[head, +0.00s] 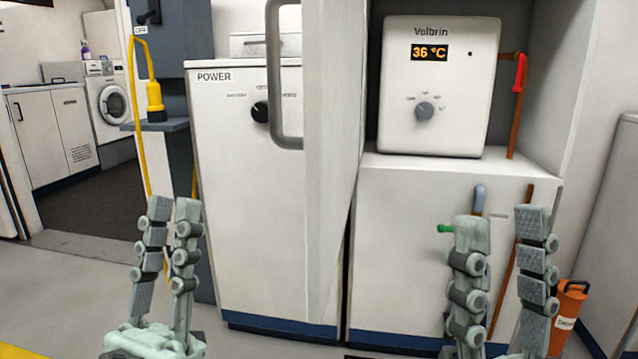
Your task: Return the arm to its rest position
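My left gripper (174,206) is at the lower left, fingers pointing up, in front of the left edge of the white POWER cabinet (250,210). A narrow gap shows between its fingers and nothing is held. My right gripper (503,222) is at the lower right, fingers up and clearly apart, empty. It is in front of the white base cabinet (400,230) under the Valbrin heater. The arms behind both grippers are mostly out of view below the frame.
A white door panel with a grey handle (272,80) stands edge-on in the middle. The Valbrin heater (440,90) reads 36 °C. A yellow cable with a plug (154,100) hangs at the left. An orange container (567,315) stands at the right. Open floor (75,285) shows at the left.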

